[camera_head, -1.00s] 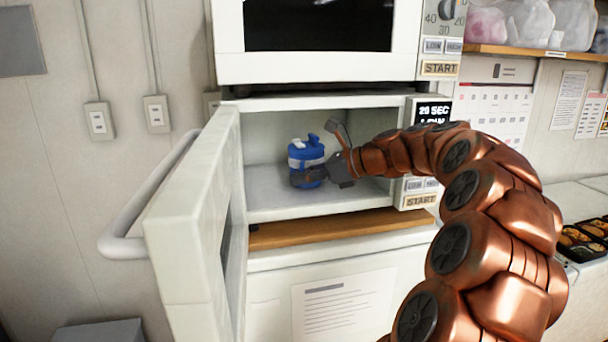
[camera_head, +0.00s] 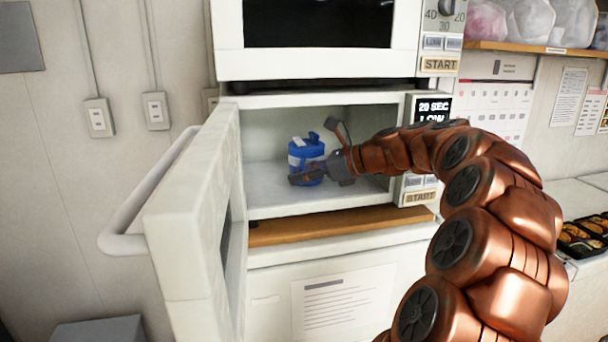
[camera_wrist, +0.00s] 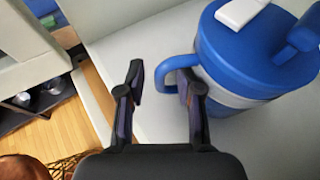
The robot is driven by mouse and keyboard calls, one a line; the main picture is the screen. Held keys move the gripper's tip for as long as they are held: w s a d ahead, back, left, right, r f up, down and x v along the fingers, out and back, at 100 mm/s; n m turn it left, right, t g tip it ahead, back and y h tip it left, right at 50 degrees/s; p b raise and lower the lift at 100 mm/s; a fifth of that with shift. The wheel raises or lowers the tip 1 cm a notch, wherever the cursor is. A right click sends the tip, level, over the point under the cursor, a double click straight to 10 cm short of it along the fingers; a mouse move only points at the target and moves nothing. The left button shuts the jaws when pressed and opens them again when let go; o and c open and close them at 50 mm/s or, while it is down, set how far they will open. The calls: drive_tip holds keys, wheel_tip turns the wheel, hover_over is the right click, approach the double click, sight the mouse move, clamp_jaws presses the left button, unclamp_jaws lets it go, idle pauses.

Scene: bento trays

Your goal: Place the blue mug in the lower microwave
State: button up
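The blue mug (camera_head: 306,150), with a pale band and a white piece on its lid, stands upright on the floor of the lower microwave (camera_head: 262,203), inside its open cavity. In the wrist view the mug (camera_wrist: 258,52) is at the upper right, its blue handle pointing left. My gripper (camera_wrist: 160,78) is open, its fingers apart. The handle's end lies between them, and the right finger overlaps the handle; I cannot tell if they touch. In the head view my gripper (camera_head: 312,152) reaches in from the right, its lower finger in front of the mug's base.
The microwave door (camera_head: 190,210) stands open on the left, with its bar handle outward. An upper microwave (camera_head: 315,66) sits directly above. The right control panel (camera_head: 420,150) is close to my arm. Food trays (camera_head: 582,238) lie on the right counter.

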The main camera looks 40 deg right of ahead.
drive_tip(key=b+v, duration=0.3)
drive_tip(key=v, duration=0.9)
drive_tip(key=shift+w+r, duration=0.1)
drive_tip(key=shift+r, duration=0.05)
